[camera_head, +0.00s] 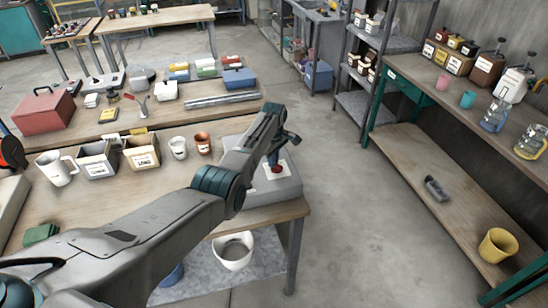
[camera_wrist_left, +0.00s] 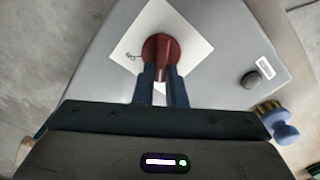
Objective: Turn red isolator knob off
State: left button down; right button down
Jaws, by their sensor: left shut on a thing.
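The red isolator knob (camera_wrist_left: 160,50) sits on a white square plate (camera_wrist_left: 189,25) on top of a grey box (camera_wrist_left: 228,72). In the head view the knob (camera_head: 277,169) shows below my left gripper, on the grey box (camera_head: 283,188) at the table's right end. My left gripper (camera_wrist_left: 160,72) points down at the box, its two dark fingers shut on the near part of the knob. In the head view the fingertips are partly hidden. My right gripper is not in view.
A black button (camera_wrist_left: 250,80) is on the box, and a blue and yellow object (camera_wrist_left: 279,122) lies beside it. Cups (camera_head: 203,143), labelled bins (camera_head: 142,152) and a white jug (camera_head: 57,168) stand left on the table. Open floor lies right of the table.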

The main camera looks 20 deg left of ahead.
pick_arm(q)
jog(key=shift+r+n, duration=0.1)
jog(key=shift+n, duration=0.5)
jog(key=c, duration=1.5)
grip_release()
jog(key=shift+r+b, duration=1.45)
jog(key=shift+r, duration=3.95)
jog(key=shift+s+f, duration=0.1)
